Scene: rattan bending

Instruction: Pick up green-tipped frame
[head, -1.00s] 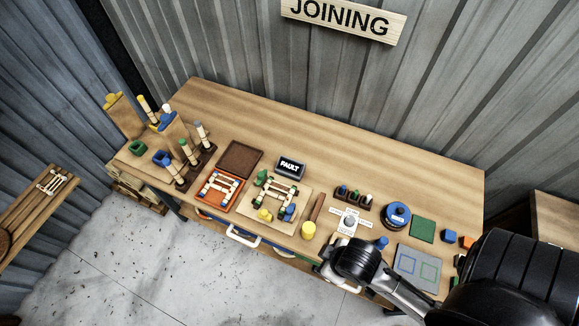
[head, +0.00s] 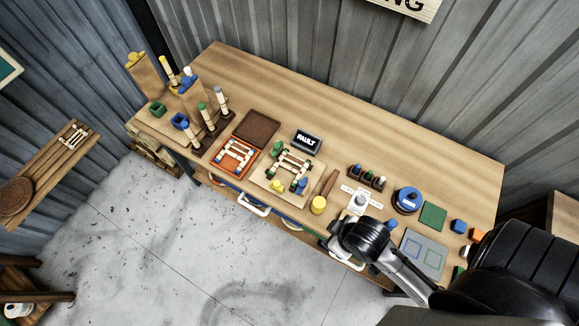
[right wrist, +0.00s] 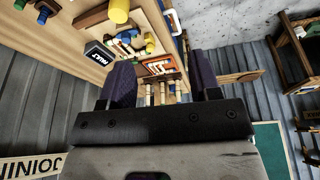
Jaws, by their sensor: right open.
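A small ladder-like frame (head: 288,164) with dark, greenish tips lies on a pale wooden board (head: 265,184) on the bench, beside green and blue blocks. A second pale frame (head: 235,155) lies in an orange tray (head: 221,169) to its left; its tip colour is too small to tell. A third pale frame (head: 75,136) lies on the side shelf at far left. My right gripper (right wrist: 163,78) is open and empty in the right wrist view, with the orange tray (right wrist: 158,66) beyond its fingers. In the head view my right arm is at the lower right, its fingertips hidden. My left gripper is not in view.
A black FAULT box (head: 307,141) stands behind the board. A yellow cylinder (head: 319,205) and a brown stick (head: 329,183) lie to its right. Upright pegs (head: 203,113) and clipboards crowd the bench's left end. The bench's back strip (head: 370,120) is clear.

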